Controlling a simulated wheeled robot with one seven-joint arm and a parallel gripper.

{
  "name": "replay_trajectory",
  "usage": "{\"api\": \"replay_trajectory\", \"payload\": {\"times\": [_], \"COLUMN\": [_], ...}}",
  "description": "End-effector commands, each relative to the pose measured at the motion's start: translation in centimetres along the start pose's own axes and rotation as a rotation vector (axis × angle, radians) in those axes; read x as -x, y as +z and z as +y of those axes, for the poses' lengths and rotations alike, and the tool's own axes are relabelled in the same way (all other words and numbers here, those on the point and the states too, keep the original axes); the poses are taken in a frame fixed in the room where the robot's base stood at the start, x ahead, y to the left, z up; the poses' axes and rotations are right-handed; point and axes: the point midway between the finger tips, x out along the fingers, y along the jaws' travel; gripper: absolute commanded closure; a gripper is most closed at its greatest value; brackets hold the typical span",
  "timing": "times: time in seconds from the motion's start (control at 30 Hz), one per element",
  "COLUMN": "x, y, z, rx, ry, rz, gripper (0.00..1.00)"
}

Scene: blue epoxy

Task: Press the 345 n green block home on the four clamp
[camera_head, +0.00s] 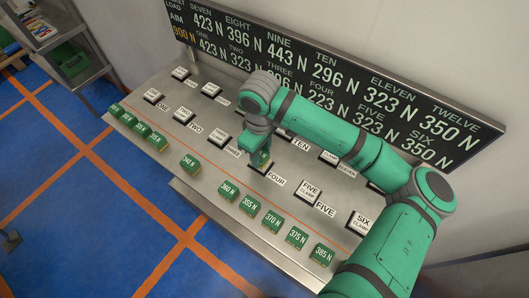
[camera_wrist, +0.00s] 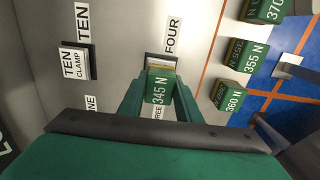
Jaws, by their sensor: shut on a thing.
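The green block marked 345 N (camera_wrist: 160,88) is between the two fingers of my gripper (camera_wrist: 159,104) in the wrist view. My gripper is shut on it. The four clamp (camera_wrist: 162,58) shows just beyond the block, beside the FOUR label (camera_wrist: 173,36). A pale yellowish strip lies between clamp and block; I cannot tell how deep the block sits. In the head view my gripper (camera_head: 262,153) points down at the four clamp, next to the FOUR label (camera_head: 277,179). The fingers hide most of the clamp and block there.
Green blocks stand along the bench's front, among them 340 N (camera_head: 189,164), 360 N (camera_head: 228,191) and 355 N (camera_head: 250,204). The five clamp (camera_head: 309,191) is to the right, the ten clamp (camera_wrist: 77,61) behind. A black load board (camera_head: 330,80) rises at the back.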

Motion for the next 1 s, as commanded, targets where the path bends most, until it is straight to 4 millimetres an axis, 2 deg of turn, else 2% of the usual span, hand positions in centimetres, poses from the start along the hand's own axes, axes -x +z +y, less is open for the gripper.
{"api": "replay_trajectory", "payload": {"times": [0.53,0.57,0.63,0.67,1.0], "x": [-1.1,-1.2,-1.1,-1.1,-0.8], "y": [0.6,0.6,0.6,0.6,0.5], "z": [0.5,0.5,0.5,0.5,0.4], "rx": [-0.016,-0.016,-0.015,-0.015,-0.012], "ry": [0.000,0.000,0.000,0.000,0.001], "rz": [0.000,0.000,0.000,0.000,0.000], "gripper": [0.93,0.67,0.50,0.47,0.47]}}
